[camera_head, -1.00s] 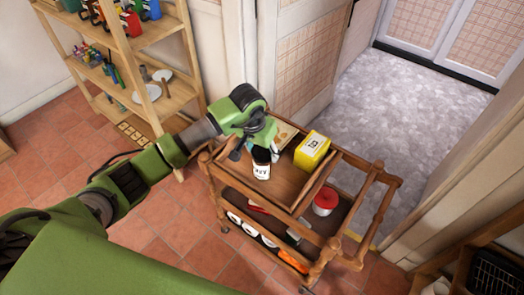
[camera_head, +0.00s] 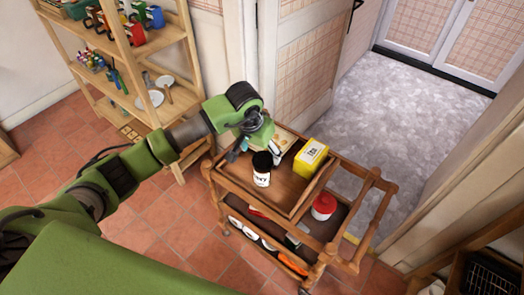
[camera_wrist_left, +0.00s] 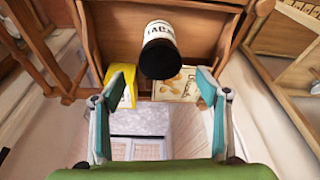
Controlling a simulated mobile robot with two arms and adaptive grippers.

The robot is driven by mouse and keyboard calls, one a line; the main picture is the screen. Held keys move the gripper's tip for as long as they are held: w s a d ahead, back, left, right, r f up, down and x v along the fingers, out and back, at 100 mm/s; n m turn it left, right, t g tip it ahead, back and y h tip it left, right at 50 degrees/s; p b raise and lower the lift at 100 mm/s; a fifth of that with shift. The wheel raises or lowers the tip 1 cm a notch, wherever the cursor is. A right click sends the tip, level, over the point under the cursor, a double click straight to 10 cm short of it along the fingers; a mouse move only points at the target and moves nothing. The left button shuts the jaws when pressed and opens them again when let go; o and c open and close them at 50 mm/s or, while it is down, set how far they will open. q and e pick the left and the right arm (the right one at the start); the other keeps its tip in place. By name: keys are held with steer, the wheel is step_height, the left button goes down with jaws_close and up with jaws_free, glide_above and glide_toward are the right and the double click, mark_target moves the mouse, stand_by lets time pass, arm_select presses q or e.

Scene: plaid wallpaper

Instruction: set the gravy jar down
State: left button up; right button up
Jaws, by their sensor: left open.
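The gravy jar (camera_head: 262,179), with a white label and a black lid, stands upright on the top tray of the wooden trolley (camera_head: 285,205). In the left wrist view the jar (camera_wrist_left: 159,35) is at the top middle, lid towards the camera. My left gripper (camera_head: 236,152) is open and empty, just to the left of and above the jar, apart from it. Its two teal fingers show spread in the left wrist view (camera_wrist_left: 163,92), with the jar beyond their tips. My right gripper is not in view.
A yellow box (camera_head: 310,158) and a pale printed box (camera_head: 284,138) stand on the same tray, behind the jar. A red-and-white container (camera_head: 324,206) is on the trolley's lower level. A wooden shelf (camera_head: 158,45) with mugs stands at the left. Bare tray lies right of the jar.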

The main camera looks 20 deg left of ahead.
arm_select(q)
steer(key=p+v, duration=0.2)
steer(key=v, duration=0.4)
steer(key=shift+r+p, duration=0.15)
steer(key=shift+p, duration=0.25)
